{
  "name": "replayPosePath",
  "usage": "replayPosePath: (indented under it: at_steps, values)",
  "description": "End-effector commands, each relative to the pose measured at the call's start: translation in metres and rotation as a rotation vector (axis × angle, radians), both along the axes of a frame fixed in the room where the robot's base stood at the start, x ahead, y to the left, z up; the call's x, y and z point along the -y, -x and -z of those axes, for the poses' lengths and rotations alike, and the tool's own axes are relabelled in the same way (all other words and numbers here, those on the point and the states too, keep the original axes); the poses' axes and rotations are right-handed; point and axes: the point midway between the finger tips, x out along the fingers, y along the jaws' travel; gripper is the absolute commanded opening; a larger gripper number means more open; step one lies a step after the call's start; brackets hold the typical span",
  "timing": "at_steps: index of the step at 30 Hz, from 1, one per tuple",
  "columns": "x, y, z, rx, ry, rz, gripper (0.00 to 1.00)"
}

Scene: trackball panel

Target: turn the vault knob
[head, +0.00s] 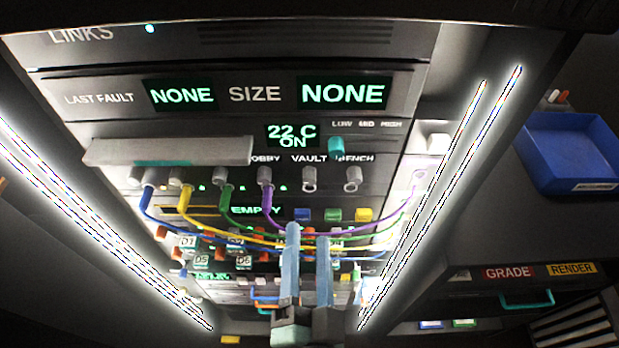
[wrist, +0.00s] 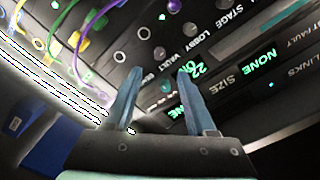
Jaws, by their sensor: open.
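The vault knob (head: 309,172) is a small grey round knob just under the VAULT label in the head view, in a row of similar grey knobs. In the wrist view the vault knob (wrist: 159,52) shows just beyond and between my fingertips. My gripper (head: 307,234) has two blue fingers, open and empty, below the knob row in the head view. My gripper also shows in the wrist view (wrist: 160,74), with its fingers spread. I see no contact with the knob. The exact gap in depth cannot be told.
Purple, yellow, green and blue cables (head: 335,232) hang across the panel near my fingers. A grey ledge (head: 170,150) juts out at left, and a teal knob (head: 336,148) sits above right. Bright light strips flank the panel. A blue bin (head: 570,150) stands at right.

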Motion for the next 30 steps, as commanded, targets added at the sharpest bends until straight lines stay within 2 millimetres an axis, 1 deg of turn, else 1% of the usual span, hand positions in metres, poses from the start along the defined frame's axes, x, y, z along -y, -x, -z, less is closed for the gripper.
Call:
replayPosePath:
  at_steps: [1,9,16,22,30]
  values:
    - [0.0,-0.009,-0.004,0.003,0.001,0.0,0.56]
    - [0.0,-0.052,-0.005,0.003,0.001,0.0,0.56]
    - [0.0,-0.084,-0.003,0.0,0.003,0.0,0.56]
    - [0.0,-0.098,-0.001,0.0,0.001,0.0,0.56]
    - [0.0,-0.1,0.0,-0.001,0.001,0.001,0.56]
